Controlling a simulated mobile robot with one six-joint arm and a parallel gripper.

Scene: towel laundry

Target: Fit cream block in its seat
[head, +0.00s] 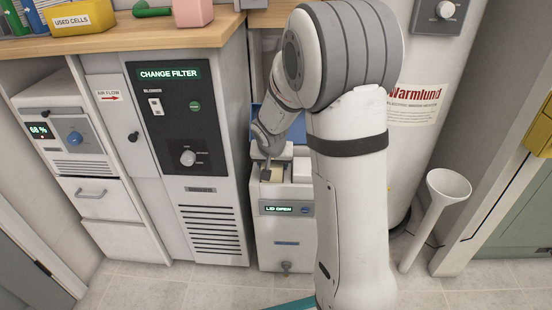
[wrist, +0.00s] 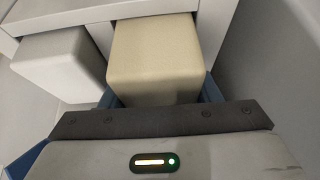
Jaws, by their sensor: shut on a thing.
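The cream block (wrist: 155,58) fills the middle of the wrist view, with my gripper (wrist: 157,106) at its near end. My gripper is shut on it. In the head view the cream block (head: 273,174) shows small and pale at the top of a white machine (head: 262,235) whose display reads LID OPEN. My gripper (head: 270,163) is over that opening, pointing down. The block's lower end and its seat are hidden, so I cannot tell how deep it sits.
A white block (wrist: 62,65) stands beside the cream one, with a gap between. A blue lid (head: 262,112) is raised behind the machine. The filter cabinet (head: 190,150) is close on the left. A white funnel (head: 440,200) stands at right.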

